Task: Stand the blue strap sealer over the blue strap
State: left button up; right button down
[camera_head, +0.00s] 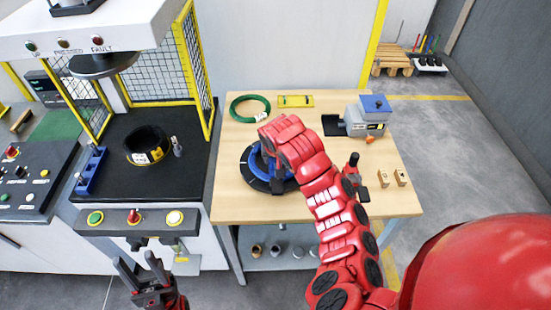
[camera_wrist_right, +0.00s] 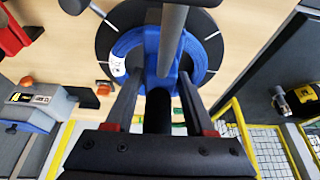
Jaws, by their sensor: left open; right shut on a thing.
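The blue strap sealer (camera_wrist_right: 161,84) has a blue body, a black grip and a grey lever. My right gripper (camera_wrist_right: 157,108) is shut on its black grip and holds it over the blue coil (camera_wrist_right: 126,46) in the right wrist view. In the head view the same coil (camera_head: 256,163) lies on a black disc, partly hidden by my right gripper (camera_head: 273,160). My left gripper (camera_head: 143,278) is open and empty in front of the press.
A black coil (camera_head: 147,145) sits on the press at left. The table's front-left corner is clear.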

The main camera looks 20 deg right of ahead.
jog(key=shift+c, duration=1.3)
grip_release()
jog(key=shift+f, duration=0.1)
